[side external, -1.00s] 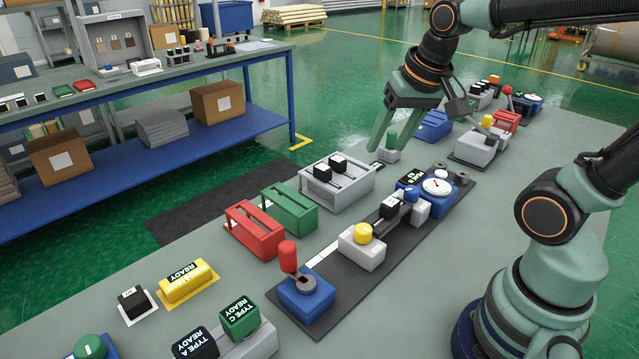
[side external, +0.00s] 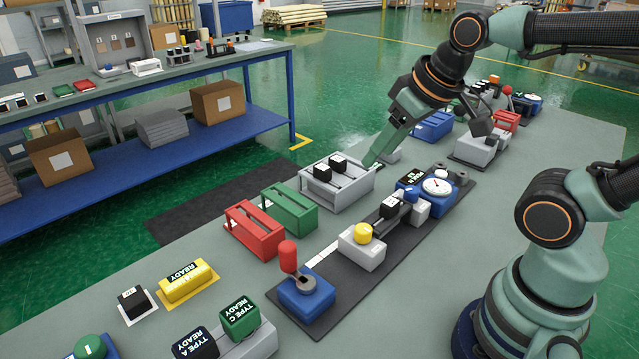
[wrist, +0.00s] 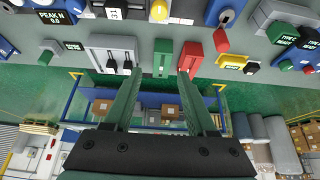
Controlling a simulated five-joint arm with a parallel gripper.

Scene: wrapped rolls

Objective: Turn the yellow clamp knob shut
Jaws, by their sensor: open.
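The yellow clamp knob (side external: 363,232) sits on top of a pale block (side external: 361,252) on the dark mat, between the blue lever base and the black slide. In the wrist view the yellow knob (wrist: 159,11) is at the top edge, partly cut off. My gripper (side external: 371,162) is open and empty, tilted down to the left by the grey tray's far right corner. It is apart from the knob, farther back. In the wrist view my gripper (wrist: 161,74) has its fingers spread, the green holder and part of the red one showing between and beyond the tips.
The grey tray (side external: 350,190) with two black-topped pieces is close to my fingers. A green holder (side external: 290,208) and a red holder (side external: 255,230) stand left of the mat. A red-handled lever (side external: 288,256) and a blue dial gauge (side external: 437,186) flank the knob's block.

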